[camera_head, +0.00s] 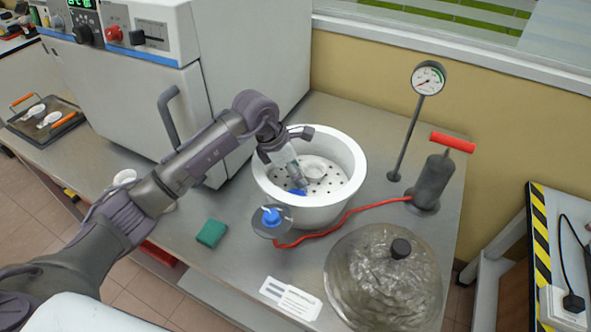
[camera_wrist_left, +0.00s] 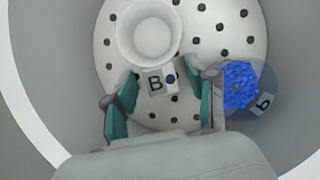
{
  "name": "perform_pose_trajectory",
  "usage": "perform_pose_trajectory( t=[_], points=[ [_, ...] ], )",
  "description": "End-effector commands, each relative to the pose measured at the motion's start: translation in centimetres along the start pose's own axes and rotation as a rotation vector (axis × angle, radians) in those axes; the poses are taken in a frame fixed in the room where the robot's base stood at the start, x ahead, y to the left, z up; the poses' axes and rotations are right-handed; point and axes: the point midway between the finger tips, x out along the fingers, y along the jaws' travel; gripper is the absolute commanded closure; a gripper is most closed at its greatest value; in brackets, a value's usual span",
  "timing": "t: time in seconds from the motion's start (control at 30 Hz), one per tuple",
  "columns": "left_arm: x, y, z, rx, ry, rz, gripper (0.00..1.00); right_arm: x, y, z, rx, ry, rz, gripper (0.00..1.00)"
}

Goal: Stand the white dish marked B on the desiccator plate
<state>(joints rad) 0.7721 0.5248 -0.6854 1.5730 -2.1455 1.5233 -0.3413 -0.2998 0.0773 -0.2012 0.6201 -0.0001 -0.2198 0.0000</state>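The white dish marked B (camera_wrist_left: 150,38) stands upright on the perforated desiccator plate (camera_wrist_left: 225,35) in the left wrist view; its tag with a B and a dark dot faces my gripper. In the head view the dish (camera_head: 316,167) is inside the white desiccator bowl (camera_head: 350,160), partly behind my gripper. My left gripper (camera_wrist_left: 164,92) reaches into the bowl, its teal fingers apart on either side of the tag and touching nothing that I can see; it also shows in the head view (camera_head: 297,178). My right gripper is not in view.
A clear dish of blue granules (camera_wrist_left: 241,86) lies close to my right-hand finger in the wrist view. The glass lid (camera_head: 370,285), hand pump (camera_head: 433,185), gauge (camera_head: 428,80) and red hose (camera_head: 350,212) surround the bowl. A green sponge (camera_head: 211,233) lies at the front left. The oven (camera_head: 245,60) stands behind.

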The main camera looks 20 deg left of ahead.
Motion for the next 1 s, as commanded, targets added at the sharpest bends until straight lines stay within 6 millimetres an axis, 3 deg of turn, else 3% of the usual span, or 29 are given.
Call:
perform_pose_trajectory(
  t=[0.33, 0.7, 1.0],
  points=[
    [-1.2, 0.1, 0.1, 0.001, -0.002, 0.004, 0.43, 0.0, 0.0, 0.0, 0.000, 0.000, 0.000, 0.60],
    [-8.8, 0.1, 0.1, 0.001, -0.002, 0.005, 0.43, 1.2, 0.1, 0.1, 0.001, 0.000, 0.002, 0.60],
    [-12.1, 0.0, 0.1, 0.000, -0.001, 0.001, 0.43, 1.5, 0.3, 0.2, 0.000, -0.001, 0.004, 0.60]
  ],
)
